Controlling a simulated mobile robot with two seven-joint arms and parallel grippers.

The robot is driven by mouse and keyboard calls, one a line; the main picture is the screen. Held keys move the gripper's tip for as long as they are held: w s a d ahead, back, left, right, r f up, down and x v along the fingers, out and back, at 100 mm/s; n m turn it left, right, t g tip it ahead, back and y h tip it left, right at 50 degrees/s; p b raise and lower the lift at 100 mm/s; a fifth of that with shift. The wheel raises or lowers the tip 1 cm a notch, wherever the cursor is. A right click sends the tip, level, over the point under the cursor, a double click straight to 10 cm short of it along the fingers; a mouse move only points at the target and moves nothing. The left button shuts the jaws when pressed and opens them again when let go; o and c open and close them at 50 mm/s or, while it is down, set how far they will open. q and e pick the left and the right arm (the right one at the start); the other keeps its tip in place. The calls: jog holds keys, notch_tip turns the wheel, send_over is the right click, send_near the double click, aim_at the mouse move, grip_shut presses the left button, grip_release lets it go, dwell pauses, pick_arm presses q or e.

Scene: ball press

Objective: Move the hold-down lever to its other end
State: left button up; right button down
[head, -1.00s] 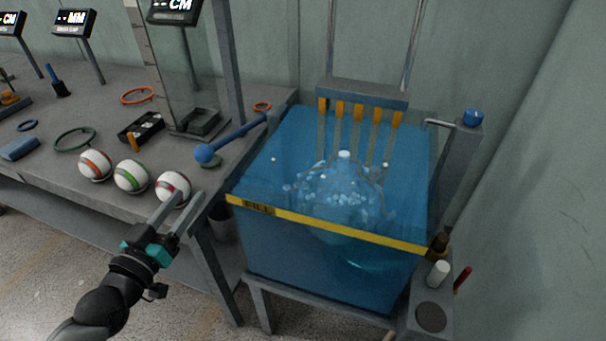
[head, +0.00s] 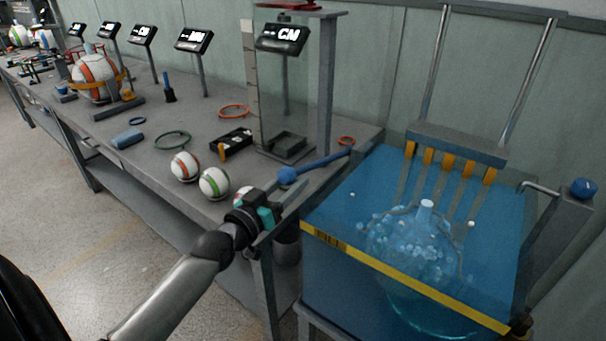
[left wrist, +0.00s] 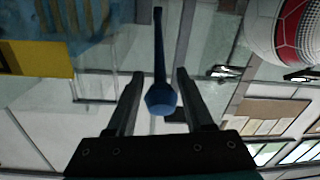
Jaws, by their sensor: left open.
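A blue lever with a round blue knob (head: 287,175) lies along the right end of the table, its bar (head: 322,161) running back and to the right beside the water tank. I take this as the hold-down lever. In the left wrist view the knob (left wrist: 161,100) shows between my fingers, with the bar (left wrist: 159,42) leading away; I cannot tell whether the fingers touch it. My left gripper (head: 291,192) is open, close to the knob at the table's right end. My right gripper is not in view.
A blue water tank (head: 345,205) with a yellow front strip (head: 400,273) stands right of the lever. Striped balls (head: 214,183) lie on the table (head: 205,130), one partly behind my gripper. A clear upright column with a scale (head: 249,60) stands behind.

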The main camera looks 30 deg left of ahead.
aim_at(302, 170)
pick_arm(q)
jog(key=w, duration=0.3)
jog(key=shift+w+b, duration=0.2)
jog(key=shift+b, duration=0.2)
jog(key=shift+w+d, duration=0.1)
jog(key=shift+w, duration=0.9)
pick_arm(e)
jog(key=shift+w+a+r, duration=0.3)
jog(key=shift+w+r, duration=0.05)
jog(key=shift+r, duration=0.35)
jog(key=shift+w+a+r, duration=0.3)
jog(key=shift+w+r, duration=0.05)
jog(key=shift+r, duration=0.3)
pick_arm(q)
grip_shut()
jog(key=shift+r, duration=0.1)
jog(key=shift+r, duration=0.1)
